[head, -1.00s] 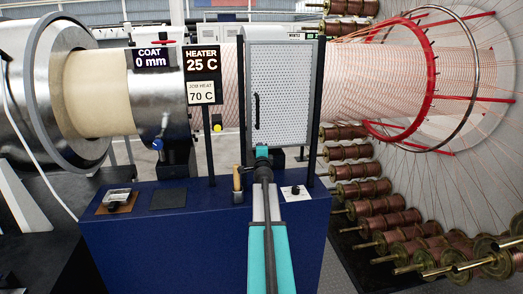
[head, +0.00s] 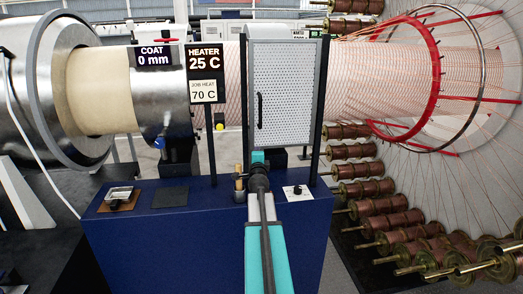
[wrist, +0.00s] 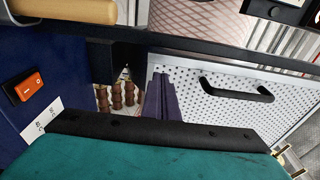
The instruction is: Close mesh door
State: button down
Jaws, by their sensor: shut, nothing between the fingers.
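The mesh door (head: 290,90) is a light grey perforated panel with a black handle (head: 259,110) on its left side. It stands upright across the space between two dark posts, in front of the mesh-wrapped tube. I cannot tell whether it is fully shut. In the wrist view the mesh door (wrist: 215,110) and its handle (wrist: 238,93) lie right of my gripper (wrist: 160,92). The purple fingers are shut and empty, apart from the handle. In the head view my arm's end is low in front of the door, and the fingers are hidden.
A blue cabinet (head: 180,235) stands below the door, with a wooden-handled tool (head: 239,180) and a white dial panel (head: 297,193) on top. Heater signs (head: 202,65) stand left. Copper spools (head: 390,205) and a red ring (head: 432,70) are right.

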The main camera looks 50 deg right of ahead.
jog(key=w+a+p, duration=0.1)
jog(key=w+a, duration=0.2)
jog(key=a, duration=0.3)
dwell(0.6)
